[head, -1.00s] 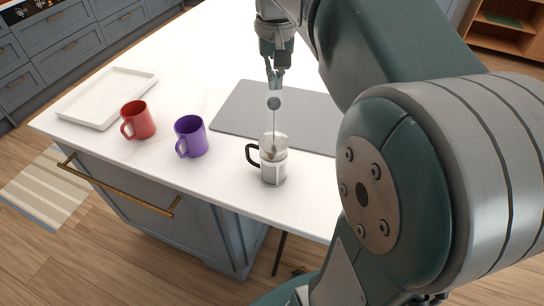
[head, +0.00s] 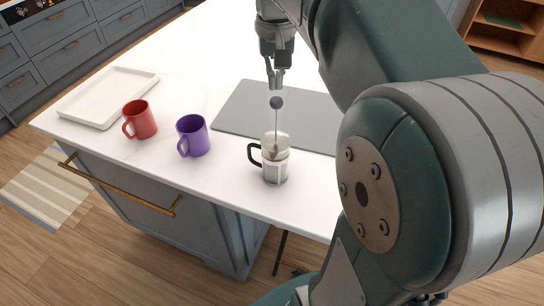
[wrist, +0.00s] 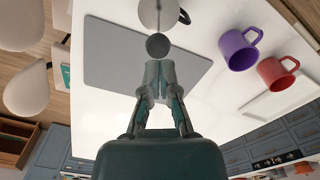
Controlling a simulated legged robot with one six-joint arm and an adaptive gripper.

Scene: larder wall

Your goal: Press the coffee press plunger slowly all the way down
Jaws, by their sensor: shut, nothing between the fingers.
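The coffee press (head: 275,167) stands upright near the front edge of the white counter. It has a clear body, a metal frame and a black handle on its left. Its plunger rod is raised, with a round grey knob (head: 276,102) on top. My gripper (head: 275,84) is shut and empty, pointing down just above the knob in the head view. In the wrist view the knob (wrist: 158,46) shows just beyond my shut fingertips (wrist: 158,66), and the press (wrist: 158,14) is partly cut off at the top edge. I cannot tell whether the fingertips touch the knob.
A purple mug (head: 193,136) and a red mug (head: 140,120) stand left of the press. A white tray (head: 108,97) lies farther left. A grey mat (head: 240,113) lies flat behind the press. The counter right around the press is clear.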

